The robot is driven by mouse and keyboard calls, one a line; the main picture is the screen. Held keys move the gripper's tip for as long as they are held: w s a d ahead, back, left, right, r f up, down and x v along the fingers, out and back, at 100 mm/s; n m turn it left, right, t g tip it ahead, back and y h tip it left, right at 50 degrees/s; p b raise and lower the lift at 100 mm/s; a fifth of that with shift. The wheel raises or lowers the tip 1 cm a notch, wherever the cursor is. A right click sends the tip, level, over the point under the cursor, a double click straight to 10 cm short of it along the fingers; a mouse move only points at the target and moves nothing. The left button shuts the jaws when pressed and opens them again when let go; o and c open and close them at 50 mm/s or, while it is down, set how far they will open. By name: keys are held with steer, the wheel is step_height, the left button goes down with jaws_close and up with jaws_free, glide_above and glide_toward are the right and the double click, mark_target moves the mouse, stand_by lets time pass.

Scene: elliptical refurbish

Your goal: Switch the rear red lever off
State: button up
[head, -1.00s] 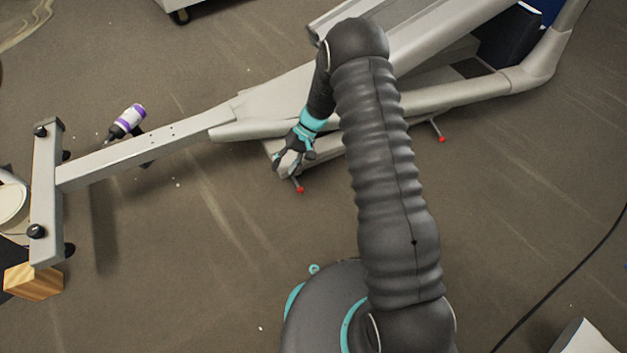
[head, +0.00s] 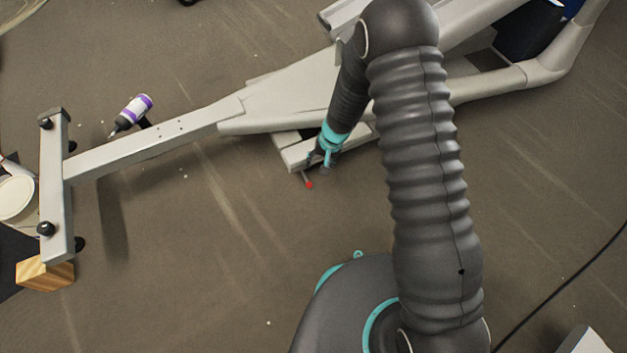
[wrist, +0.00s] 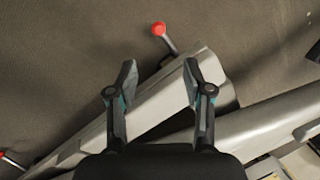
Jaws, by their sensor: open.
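One lever with a red knob (head: 309,184) sticks out from the near edge of the grey machine's low beam (head: 300,156) in the head view. My gripper (head: 321,162) is just above and right of it, over the beam end. In the wrist view the same kind of red-knobbed lever (wrist: 159,29) lies beyond the fingertips, roughly centred between them and apart from them. My gripper (wrist: 159,68) is open and empty there. A second red-knobbed lever (wrist: 4,155) shows at the lower left of the wrist view. In the head view my arm hides it.
The machine's long grey rail (head: 150,150) runs left to a crossbar (head: 53,190). A wooden block (head: 45,273) sits below the crossbar. A black cable (head: 560,285) crosses the floor at right. The floor in front is clear.

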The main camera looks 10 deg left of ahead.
mark_target(310, 183)
steer(key=b+x, duration=0.2)
steer(key=x, duration=1.1)
steer(key=shift+f, duration=0.1)
steer(key=shift+d, duration=0.1)
jaws_close()
